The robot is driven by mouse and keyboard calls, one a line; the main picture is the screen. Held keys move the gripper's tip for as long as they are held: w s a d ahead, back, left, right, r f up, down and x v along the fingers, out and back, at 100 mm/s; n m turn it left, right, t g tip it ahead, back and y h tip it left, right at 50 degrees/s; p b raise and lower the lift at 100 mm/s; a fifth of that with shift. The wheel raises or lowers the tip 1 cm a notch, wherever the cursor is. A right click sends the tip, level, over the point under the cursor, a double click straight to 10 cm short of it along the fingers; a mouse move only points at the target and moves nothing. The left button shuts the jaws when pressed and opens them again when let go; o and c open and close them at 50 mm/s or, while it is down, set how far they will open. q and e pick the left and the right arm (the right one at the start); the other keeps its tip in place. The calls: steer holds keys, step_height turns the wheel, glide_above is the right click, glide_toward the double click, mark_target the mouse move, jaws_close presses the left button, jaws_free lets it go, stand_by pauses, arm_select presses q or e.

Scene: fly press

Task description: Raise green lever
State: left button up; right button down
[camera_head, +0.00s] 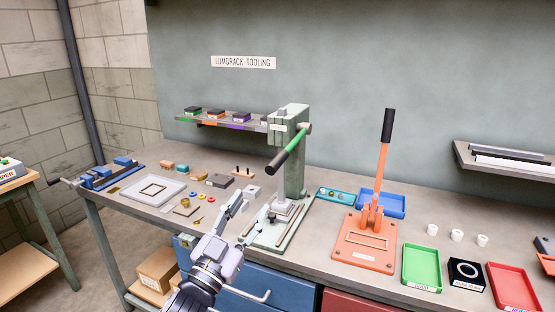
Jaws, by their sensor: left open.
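The green lever (293,143) is on the grey-green press (295,180) that stands on the bench. It slopes down and toward the front left, with a black grip (277,163) at its lower end. My left gripper (254,203) is open and empty, below and a little left of the black grip, in front of the press. It is apart from the lever. My right gripper does not show.
An orange press (365,242) with an upright lever (382,165) stands to the right. A green tray (422,267), blue tray (395,212) and red tray (512,287) lie nearby. Small parts and a white tray (134,190) lie left. A shelf (220,123) is behind.

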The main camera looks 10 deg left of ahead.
mark_target(284, 151)
arm_select(q)
steer(key=p+x, duration=0.3)
steer(key=x, duration=1.1)
steer(key=shift+w, duration=0.3)
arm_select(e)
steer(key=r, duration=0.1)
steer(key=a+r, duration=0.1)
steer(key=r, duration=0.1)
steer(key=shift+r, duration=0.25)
arm_select(q)
steer(key=shift+c, duration=0.3)
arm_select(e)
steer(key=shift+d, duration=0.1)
arm_select(q)
steer(key=shift+c, duration=1.4)
jaws_close()
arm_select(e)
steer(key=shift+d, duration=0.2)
